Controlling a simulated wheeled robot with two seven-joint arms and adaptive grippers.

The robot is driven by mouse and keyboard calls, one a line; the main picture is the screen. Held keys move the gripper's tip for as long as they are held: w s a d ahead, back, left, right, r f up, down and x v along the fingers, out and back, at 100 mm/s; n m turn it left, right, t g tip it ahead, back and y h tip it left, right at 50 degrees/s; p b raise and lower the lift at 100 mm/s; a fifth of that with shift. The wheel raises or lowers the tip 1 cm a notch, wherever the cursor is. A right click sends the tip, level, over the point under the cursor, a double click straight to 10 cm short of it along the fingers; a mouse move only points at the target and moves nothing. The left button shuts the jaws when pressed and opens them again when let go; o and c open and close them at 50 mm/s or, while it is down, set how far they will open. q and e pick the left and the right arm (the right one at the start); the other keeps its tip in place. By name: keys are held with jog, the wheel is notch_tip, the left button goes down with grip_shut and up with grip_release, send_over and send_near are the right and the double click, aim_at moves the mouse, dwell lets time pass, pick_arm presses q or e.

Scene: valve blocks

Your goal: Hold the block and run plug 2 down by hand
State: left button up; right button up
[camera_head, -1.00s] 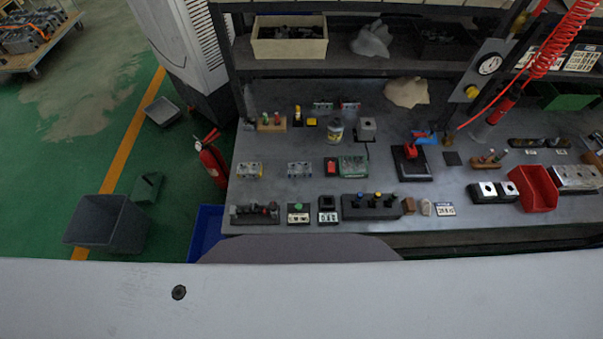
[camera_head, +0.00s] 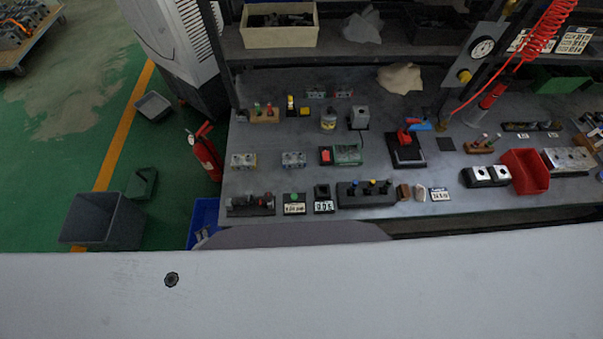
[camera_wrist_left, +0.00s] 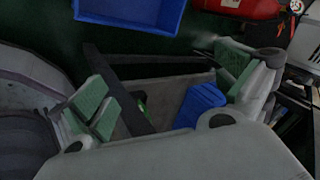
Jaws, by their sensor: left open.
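Two small pale metal blocks stand on the bench in the head view: a left one (camera_head: 243,160) and a right one (camera_head: 293,159). Both look like valve blocks; I cannot tell plug 2 or how far any plug is in. My left gripper (camera_wrist_left: 165,92) shows in the left wrist view, its green-padded fingers wide apart with nothing gripped. It is over the floor area beside the bench, away from the blocks. Neither gripper shows in the head view, where a pale surface covers the bottom.
The bench (camera_head: 280,212) also carries a black holder with coloured knobs (camera_head: 367,193), a red bin (camera_head: 526,170) and a green-and-red unit (camera_head: 347,154). A fire extinguisher (camera_head: 205,156), a grey bin (camera_head: 103,220) and a blue bin (camera_head: 204,222) stand to its left.

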pick_arm(q)
jog(key=w+r+m+t+h, duration=0.2)
jog(key=w+r+m+t, duration=0.3)
jog(key=w+r+m, duration=1.1)
jog(key=w+d+r+m+t+y, duration=0.1)
jog(key=w+d+r+y, duration=0.1)
jog(key=w+d+r, duration=0.6)
jog(key=w+d+r+m+t+y, duration=0.1)
jog(key=w+d+r, duration=0.3)
jog(key=w+r, duration=0.45)
jog(key=w+d+r+m+t+y, duration=0.1)
jog(key=w+d+r+m+y, duration=0.1)
jog(key=w+d+r, duration=0.65)
jog(key=s+d+r, duration=0.5)
jog(key=s, duration=0.2)
jog(key=s+d+f+g, duration=0.1)
jog(key=s+d+f, duration=0.1)
jog(key=s+d, duration=0.2)
jog(key=s+d+f+m+g, duration=0.1)
jog(key=s+d+f, duration=0.2)
jog(key=s, duration=0.8)
jog(key=s+d+f+m+g+h, duration=0.1)
jog(key=s+d+f, duration=0.2)
jog(key=s+d, duration=0.3)
jog(key=shift+s+d, duration=0.4)
jog(key=shift+s, duration=0.7)
jog(key=shift+w+f, duration=0.15)
